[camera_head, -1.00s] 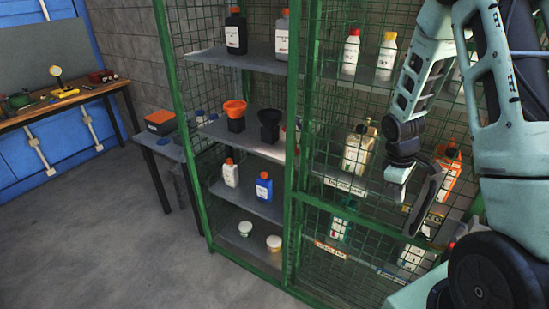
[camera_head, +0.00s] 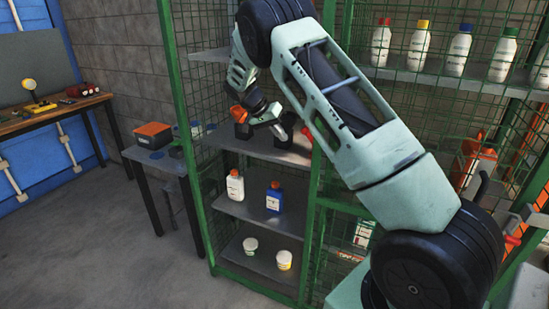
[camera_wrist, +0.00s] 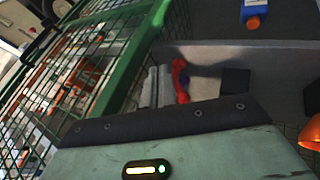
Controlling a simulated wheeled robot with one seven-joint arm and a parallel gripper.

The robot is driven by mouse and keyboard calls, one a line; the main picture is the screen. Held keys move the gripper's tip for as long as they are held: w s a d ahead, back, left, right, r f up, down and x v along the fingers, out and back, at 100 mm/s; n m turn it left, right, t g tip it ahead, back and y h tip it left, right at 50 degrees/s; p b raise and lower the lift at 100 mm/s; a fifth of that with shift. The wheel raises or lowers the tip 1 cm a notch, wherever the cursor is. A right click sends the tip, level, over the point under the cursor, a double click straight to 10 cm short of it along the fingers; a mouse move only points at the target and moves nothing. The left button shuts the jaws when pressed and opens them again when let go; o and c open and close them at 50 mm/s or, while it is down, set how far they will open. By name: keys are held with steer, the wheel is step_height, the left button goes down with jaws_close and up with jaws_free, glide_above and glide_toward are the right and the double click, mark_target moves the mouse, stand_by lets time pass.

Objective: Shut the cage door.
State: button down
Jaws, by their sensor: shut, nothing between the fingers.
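The cage (camera_head: 172,110) is a tall green-framed mesh cabinet. Its left bay has no mesh across the front and stands open. My arm hides much of the right bay. The wrist view shows a green post (camera_wrist: 150,55) beside mesh.
Shelves hold a white bottle (camera_head: 235,186), a blue bottle (camera_head: 274,197) and two small tubs. Several bottles (camera_head: 420,45) stand on the upper right shelf. A small side table (camera_head: 150,156) with an orange box stands left of the cage. The floor (camera_head: 90,245) at the left is clear.

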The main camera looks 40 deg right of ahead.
mark_target(319, 157)
steer(key=s+d+f+p, duration=0.5)
steer(key=d+f+p, duration=0.1)
steer(key=f+p, duration=0.1)
steer(key=shift+s+d+f, duration=0.15)
steer(key=shift+s+f, duration=0.05)
steer(key=shift+f, duration=0.15)
stand_by(0.4)
steer(key=shift+m, duration=0.3)
steer(key=s+b, duration=0.1)
steer(key=s+d+b, duration=0.1)
steer(key=s, duration=0.1)
steer(key=s+d+b, duration=0.1)
steer(key=shift+s+f+b, duration=0.2)
steer(key=shift+b, duration=0.2)
steer(key=shift+s+r, duration=0.15)
steer(key=shift+s, duration=0.1)
